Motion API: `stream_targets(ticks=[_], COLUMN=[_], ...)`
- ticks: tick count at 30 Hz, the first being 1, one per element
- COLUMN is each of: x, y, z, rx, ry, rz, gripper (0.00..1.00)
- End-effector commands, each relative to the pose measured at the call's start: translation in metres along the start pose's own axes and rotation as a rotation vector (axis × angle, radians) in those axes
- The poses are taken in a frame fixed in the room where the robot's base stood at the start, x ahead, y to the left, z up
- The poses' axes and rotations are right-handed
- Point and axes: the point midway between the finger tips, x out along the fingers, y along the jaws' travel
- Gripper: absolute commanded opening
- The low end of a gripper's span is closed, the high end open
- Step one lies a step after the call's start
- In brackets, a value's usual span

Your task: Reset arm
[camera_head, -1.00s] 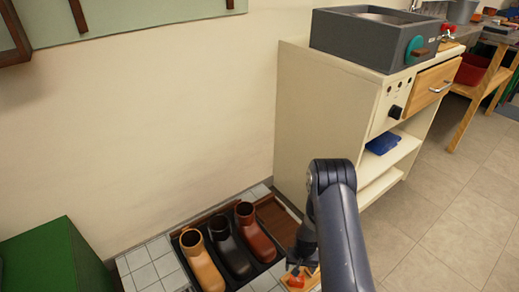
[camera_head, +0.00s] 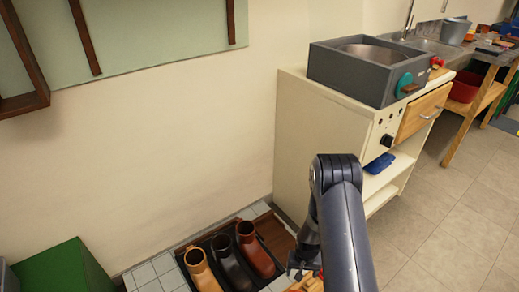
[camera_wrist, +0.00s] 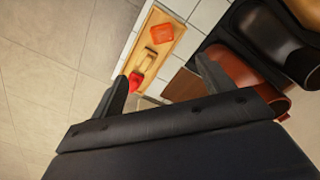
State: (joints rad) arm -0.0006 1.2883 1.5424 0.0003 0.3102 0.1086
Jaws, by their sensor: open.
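My gripper (camera_wrist: 160,95) is open in the wrist view, with its two dark fingers apart and nothing between them. Beyond the fingers lies a wooden tray (camera_wrist: 178,48) with an orange-red piece (camera_wrist: 161,33), a pale brush-like piece (camera_wrist: 148,60) and a red piece (camera_wrist: 135,80) in it. In the head view my arm reaches down at the lower middle, and my gripper (camera_head: 302,268) is partly hidden by it, just right of the boots and above the wooden tray (camera_head: 308,285).
A tan boot (camera_head: 200,268), a black boot (camera_head: 230,262) and a brown boot (camera_head: 255,250) stand in a row on a dark tray. A cream cabinet (camera_head: 320,140) carries a grey basin unit (camera_head: 365,75). A green box (camera_head: 62,268) is at lower left. Tiled floor (camera_head: 455,215) at right is clear.

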Motion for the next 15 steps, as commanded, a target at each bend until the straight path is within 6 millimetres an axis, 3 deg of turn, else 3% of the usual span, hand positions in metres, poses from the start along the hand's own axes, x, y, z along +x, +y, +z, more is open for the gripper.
stream_targets(ticks=[1,15], x=[-0.013,-0.077], y=[0.0,0.001], z=[0.001,0.008], rx=[-0.002,-0.026], ry=[0.0,0.0], rz=[0.0,0.0], gripper=[0.76,0.76])
